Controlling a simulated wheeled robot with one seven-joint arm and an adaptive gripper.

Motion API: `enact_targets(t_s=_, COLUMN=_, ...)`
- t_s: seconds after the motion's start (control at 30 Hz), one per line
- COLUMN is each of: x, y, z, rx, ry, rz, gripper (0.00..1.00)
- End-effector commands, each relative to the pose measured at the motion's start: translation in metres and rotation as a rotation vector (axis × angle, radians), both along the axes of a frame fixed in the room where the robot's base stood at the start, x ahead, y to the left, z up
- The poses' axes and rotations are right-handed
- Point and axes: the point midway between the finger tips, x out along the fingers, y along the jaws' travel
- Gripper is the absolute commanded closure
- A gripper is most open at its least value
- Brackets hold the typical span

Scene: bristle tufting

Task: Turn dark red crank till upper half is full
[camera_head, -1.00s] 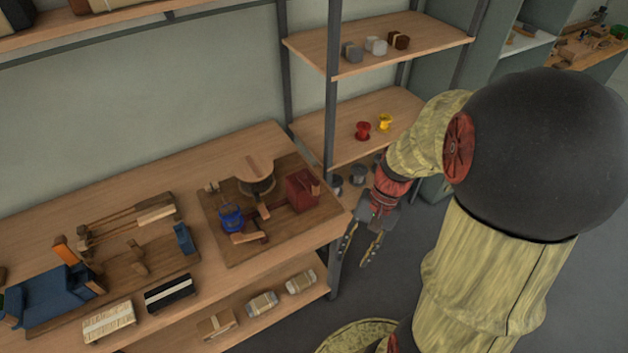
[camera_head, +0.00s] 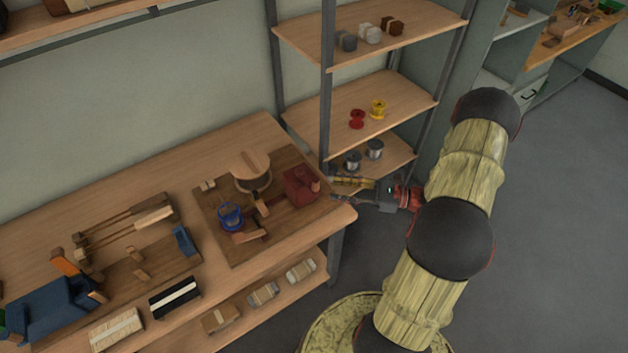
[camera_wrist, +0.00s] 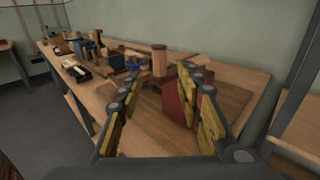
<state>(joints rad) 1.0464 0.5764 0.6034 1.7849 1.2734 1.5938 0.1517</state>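A round wooden disc on a stand (camera_head: 250,164) and a blue spool-like part (camera_head: 231,216) share the board. Neither half's fill can be told.
A shelf rack post (camera_head: 327,100) stands close behind my gripper. Its shelves hold red (camera_head: 357,119) and yellow spools (camera_head: 378,109) and small metal cans (camera_head: 375,149). A tool board with a blue clamp-like block (camera_head: 50,305) lies left on the bench.

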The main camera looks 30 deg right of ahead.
Motion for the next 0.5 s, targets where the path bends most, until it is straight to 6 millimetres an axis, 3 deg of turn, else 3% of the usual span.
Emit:
enact_targets(t_s=0.17, x=0.007, y=0.007, z=0.008, rx=0.036, ry=-0.008, rz=-0.003, gripper=0.64)
enact_targets(t_s=0.5, x=0.041, y=0.044, z=0.007, rx=0.033, ry=-0.007, rz=0.000, gripper=0.64)
